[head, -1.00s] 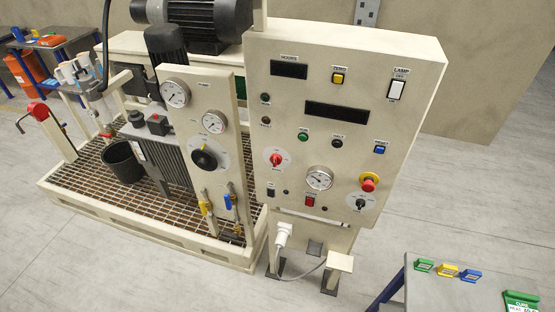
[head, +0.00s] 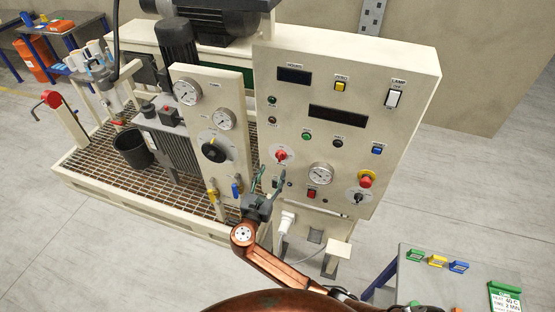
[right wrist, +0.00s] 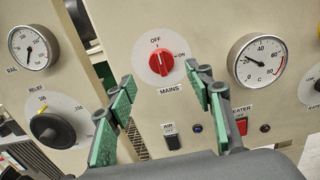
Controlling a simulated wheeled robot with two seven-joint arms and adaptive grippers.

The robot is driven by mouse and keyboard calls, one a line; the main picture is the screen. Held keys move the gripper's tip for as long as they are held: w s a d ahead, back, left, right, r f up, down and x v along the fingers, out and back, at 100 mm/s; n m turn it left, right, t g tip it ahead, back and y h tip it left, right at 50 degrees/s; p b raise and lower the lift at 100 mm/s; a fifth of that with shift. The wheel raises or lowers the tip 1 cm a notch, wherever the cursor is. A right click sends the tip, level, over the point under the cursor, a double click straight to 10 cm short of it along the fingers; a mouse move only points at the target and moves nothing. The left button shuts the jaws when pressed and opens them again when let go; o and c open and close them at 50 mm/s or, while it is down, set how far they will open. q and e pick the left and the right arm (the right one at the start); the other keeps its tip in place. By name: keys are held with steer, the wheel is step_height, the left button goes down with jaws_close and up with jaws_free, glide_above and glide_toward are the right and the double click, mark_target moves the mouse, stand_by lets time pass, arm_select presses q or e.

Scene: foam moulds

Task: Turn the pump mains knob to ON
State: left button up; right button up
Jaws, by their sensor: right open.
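The red mains knob (head: 281,155) sits on a round light plate at the lower left of the cream control panel (head: 300,135). In the right wrist view the knob (right wrist: 161,62) is upper centre, with OFF above it, ON to its right and MAINS below. Its grip stands about upright, with its white mark up towards OFF. My right gripper (head: 266,182) is open and empty, just below and left of the knob in the head view. In the right wrist view its green-padded fingers (right wrist: 160,74) stand apart on either side below the knob, not gripping it. My left gripper is out of view.
A gauge (right wrist: 258,60) is right of the knob. The black relief knob (right wrist: 48,128) is at lower left on a separate panel. Below MAINS are an air switch (right wrist: 172,136) and a red heater switch (right wrist: 241,126). A red emergency button (head: 365,180) is further right.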

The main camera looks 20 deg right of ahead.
mark_target(279, 158)
steer(key=p+x, duration=0.1)
steer(key=x, duration=0.6)
steer(key=shift+w+d+f, duration=0.1)
steer(key=shift+w+f, duration=0.05)
steer(key=shift+w, duration=0.05)
steer(key=c, duration=1.1)
